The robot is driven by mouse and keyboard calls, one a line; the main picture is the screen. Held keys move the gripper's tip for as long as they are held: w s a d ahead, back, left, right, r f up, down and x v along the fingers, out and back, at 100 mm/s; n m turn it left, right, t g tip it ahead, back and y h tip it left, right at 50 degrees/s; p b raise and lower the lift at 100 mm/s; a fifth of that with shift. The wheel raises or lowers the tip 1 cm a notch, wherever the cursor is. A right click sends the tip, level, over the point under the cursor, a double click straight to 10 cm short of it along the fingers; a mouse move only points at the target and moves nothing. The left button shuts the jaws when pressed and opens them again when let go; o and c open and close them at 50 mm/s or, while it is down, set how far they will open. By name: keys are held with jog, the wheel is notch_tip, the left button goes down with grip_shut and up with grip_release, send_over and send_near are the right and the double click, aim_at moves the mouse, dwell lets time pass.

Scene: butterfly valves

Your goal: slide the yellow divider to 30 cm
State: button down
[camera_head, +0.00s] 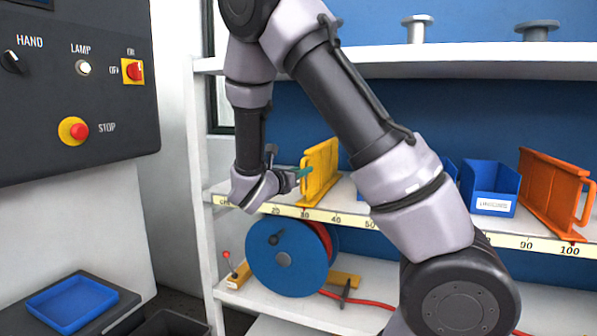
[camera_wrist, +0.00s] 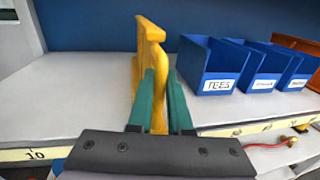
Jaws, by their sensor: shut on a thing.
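The yellow divider (camera_head: 321,172) stands upright on the middle shelf in the head view, its front foot close to the 30 mark on the edge scale. My gripper (camera_head: 303,173) is at its front edge, reaching in from the left. In the wrist view the divider (camera_wrist: 150,36) rises between the two green fingers of my gripper (camera_wrist: 160,97), which are shut on its front handle part. The fingers hide some of the handle. The exact reading at the foot is too small to tell.
The scale strip (camera_head: 354,221) runs along the shelf edge. Blue bins (camera_head: 491,180) and an orange divider (camera_head: 549,192) stand to the right. In the wrist view, a bin labelled TEES (camera_wrist: 214,66) is nearest the divider, with a gap between. The shelf left of the divider is clear.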

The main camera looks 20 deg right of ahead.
jog(key=c, duration=0.8)
grip_release()
jog(key=shift+c, duration=0.2)
jog(key=shift+s, duration=0.1)
jog(key=v, duration=1)
jog(key=shift+s+a, duration=0.2)
jog(key=shift+a, duration=0.1)
jog(key=shift+d, duration=0.1)
